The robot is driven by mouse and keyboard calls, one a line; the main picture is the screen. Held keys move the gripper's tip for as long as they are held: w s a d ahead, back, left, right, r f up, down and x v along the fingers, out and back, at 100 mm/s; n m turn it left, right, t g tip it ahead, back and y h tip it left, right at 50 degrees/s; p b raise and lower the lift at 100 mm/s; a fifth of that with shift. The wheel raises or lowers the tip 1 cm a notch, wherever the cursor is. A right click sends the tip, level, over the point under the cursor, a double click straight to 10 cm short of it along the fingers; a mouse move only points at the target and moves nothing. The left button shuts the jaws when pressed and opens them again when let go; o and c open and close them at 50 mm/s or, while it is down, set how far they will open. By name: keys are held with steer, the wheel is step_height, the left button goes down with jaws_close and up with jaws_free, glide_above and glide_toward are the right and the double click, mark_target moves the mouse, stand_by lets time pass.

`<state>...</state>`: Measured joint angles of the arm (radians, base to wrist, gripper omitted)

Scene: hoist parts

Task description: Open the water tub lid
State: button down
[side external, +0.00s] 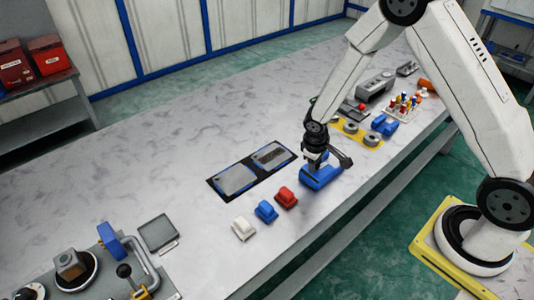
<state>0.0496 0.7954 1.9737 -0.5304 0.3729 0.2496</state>
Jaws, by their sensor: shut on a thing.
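Two flat, blue-edged rectangular panels lie side by side on a black base on the table. The left panel (236,180) has a plain grey top, and the right panel (271,155) has a darker patch on its top. They look like covered tubs, but I cannot tell which is the water tub. My gripper (318,168) points down just right of them, shut on a blue part (321,179) low over the table. The fingertips are small and partly hidden, and I cannot tell whether the blue part touches the table.
Red (287,196), blue (265,211) and white (243,228) blocks stand in a row in front. A yellow plate with grey rings (351,128) and a rack of coloured pegs (403,104) are behind. A fixture with a pipe (145,262) is at lower left. The table's left middle is clear.

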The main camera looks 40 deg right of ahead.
mark_target(325, 165)
steer(key=d, duration=0.6)
steer(key=shift+c, duration=1.5)
jaws_free()
steer(key=shift+r, duration=0.15)
step_height(325, 165, up, 7)
steer(key=a, duration=0.1)
steer(key=shift+s+a+r, duration=0.15)
steer(key=shift+a+r, duration=0.05)
